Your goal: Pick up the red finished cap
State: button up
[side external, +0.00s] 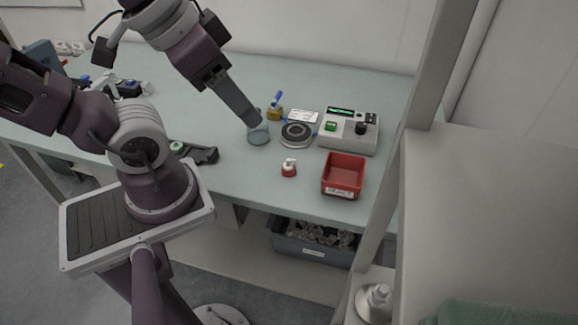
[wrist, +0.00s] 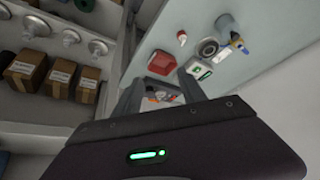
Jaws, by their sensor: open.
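The red cap (side external: 289,168) with a white top sits upright on the bench, left of a red bin (side external: 343,175). In the wrist view the cap (wrist: 182,37) is small, near the top middle, beyond the fingers. My gripper (side external: 257,121) is above the bench, over or just in front of a glass beaker (side external: 258,134), up and left of the cap and apart from it. In the wrist view my gripper (wrist: 160,92) shows two spread fingers with nothing held between them. The side view shows the fingers nearly in line.
A grey device (side external: 349,131) with a screen stands behind the bin, beside a round black-topped plate (side external: 297,134). A black tool (side external: 199,153) lies left. A frame post (side external: 420,110) rises at right. Bench around the cap is clear.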

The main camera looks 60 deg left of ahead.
jog(key=shift+o, duration=0.8)
jog(key=m+g+y, duration=0.2)
jog(key=m+g, duration=0.3)
jog(key=m, duration=0.7)
send_over(288, 165)
jog(key=s, duration=0.1)
notch_tip(288, 165, down, 12)
jog(key=f+m, duration=0.1)
jog(key=f, duration=0.1)
jog(key=w+f+m+h, duration=0.1)
jog(key=f+m, duration=0.1)
jog(key=w+f+m+h, duration=0.1)
jog(key=f+m, duration=0.1)
jog(key=f, duration=0.1)
jog(key=shift+w+a+f+g, duration=0.1)
jog(key=shift+a+g, duration=0.1)
jog(key=shift+g, duration=0.1)
jog(key=f, duration=0.7)
jog(key=shift+s+f, duration=0.2)
jog(key=shift+s, duration=0.2)
jog(key=c, duration=1)
